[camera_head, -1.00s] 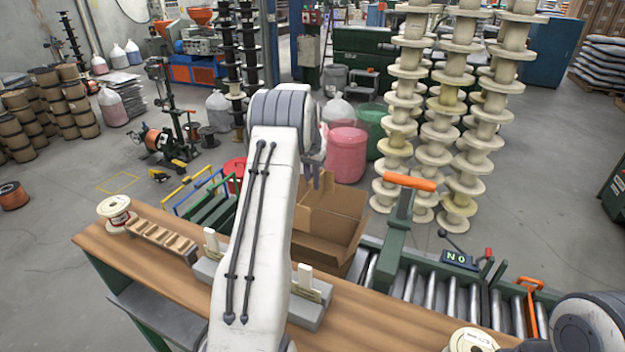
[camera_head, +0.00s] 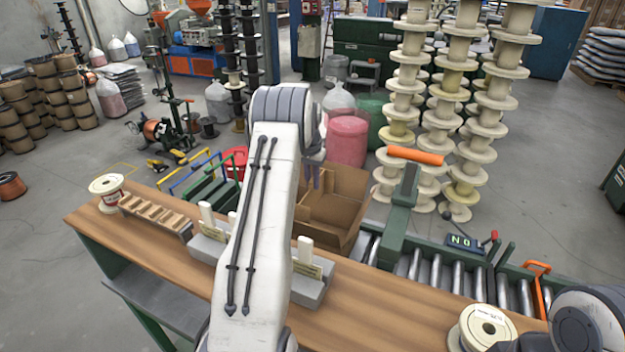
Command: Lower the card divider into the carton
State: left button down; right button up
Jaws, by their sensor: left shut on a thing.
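The open cardboard carton (camera_head: 346,207) stands at the bench's far side, right of my left forearm, with brown flaps raised. My left gripper (camera_head: 313,178) shows only as small purplish fingertips at the carton's near-left rim; the rest is hidden behind my own arm. It is shut on the card divider, which blends with the brown card there, so its outline and depth in the carton cannot be told. My right gripper is out of view; only part of my right arm shows at the lower right.
Grey blocks with white uprights (camera_head: 308,262) stand on the wooden bench (camera_head: 390,310) before the carton. A roller conveyor (camera_head: 440,270) with a green post and orange handle (camera_head: 416,155) lies to its right. A wooden rack (camera_head: 155,214) and spools sit at the bench ends.

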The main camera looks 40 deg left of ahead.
pick_arm(q)
jog(key=shift+f+b, duration=0.95)
jog(key=shift+f, duration=0.6)
notch_tip(320, 180, down, 12)
jog(key=b, duration=0.7)
jog(key=shift+f, duration=0.15)
jog(key=c, duration=0.8)
grip_release()
jog(key=shift+o, duration=0.2)
